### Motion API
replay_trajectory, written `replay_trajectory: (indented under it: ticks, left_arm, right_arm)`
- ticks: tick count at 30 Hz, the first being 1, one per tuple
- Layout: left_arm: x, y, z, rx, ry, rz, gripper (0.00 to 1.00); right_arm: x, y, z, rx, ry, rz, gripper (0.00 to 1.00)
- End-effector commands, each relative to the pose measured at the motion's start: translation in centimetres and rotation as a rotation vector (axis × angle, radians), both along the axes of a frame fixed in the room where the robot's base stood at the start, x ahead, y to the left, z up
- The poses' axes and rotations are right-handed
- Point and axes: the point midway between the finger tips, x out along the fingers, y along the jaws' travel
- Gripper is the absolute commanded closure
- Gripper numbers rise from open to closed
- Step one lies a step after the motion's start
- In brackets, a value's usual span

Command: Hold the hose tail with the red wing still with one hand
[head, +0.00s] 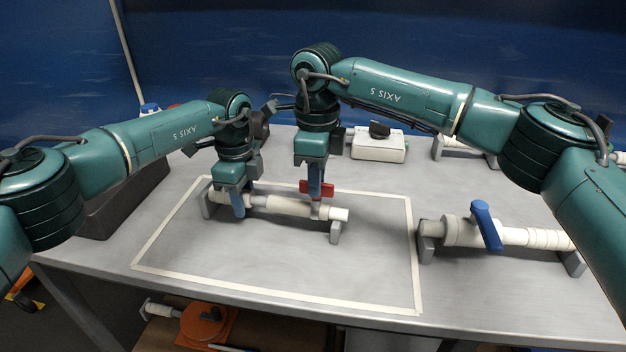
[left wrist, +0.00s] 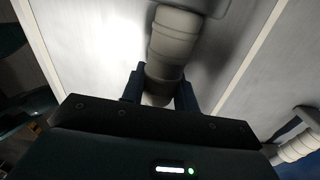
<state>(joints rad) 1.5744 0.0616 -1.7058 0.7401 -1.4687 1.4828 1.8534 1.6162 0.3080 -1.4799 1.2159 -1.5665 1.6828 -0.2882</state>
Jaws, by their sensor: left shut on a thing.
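The white hose tail (head: 285,207) lies level across two grey stands, one near each end, inside a taped rectangle. Its red wing (head: 329,188) stands up near its right part. My left gripper (head: 238,207) points down and is shut on the hose tail's left part. In the left wrist view the left gripper's two fingers (left wrist: 160,90) sit on either side of the ribbed white hose tail (left wrist: 172,45). My right gripper (head: 315,192) points down right at the red wing. Its finger overlaps the wing, and I cannot tell whether it grips it.
A similar white pipe with a blue handle (head: 486,226) rests on grey stands at the right. A white box with a dark knob (head: 378,145) stands at the back. A dark bin (head: 112,205) is at the left. The front of the taped area (head: 270,260) is clear.

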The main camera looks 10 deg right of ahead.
Motion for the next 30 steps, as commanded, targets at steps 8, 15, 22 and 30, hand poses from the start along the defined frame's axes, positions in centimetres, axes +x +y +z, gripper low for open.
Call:
replay_trajectory:
  ticks: [8,15,22,30]
  left_arm:
    - [0.0,0.0,0.0,0.000,0.000,0.000,1.00]
    - [0.0,0.0,0.0,0.000,0.000,0.000,1.00]
    - [0.0,0.0,0.0,0.000,0.000,0.000,1.00]
    - [0.0,0.0,0.0,0.000,0.000,0.000,1.00]
  right_arm:
    - [0.0,0.0,0.0,-0.001,0.000,-0.002,0.66]
    - [0.0,0.0,0.5,0.000,-0.001,-0.003,0.66]
    - [0.1,0.1,4.5,0.000,-0.004,-0.002,0.66]
    - [0.0,0.0,9.9,0.000,-0.002,-0.002,0.66]
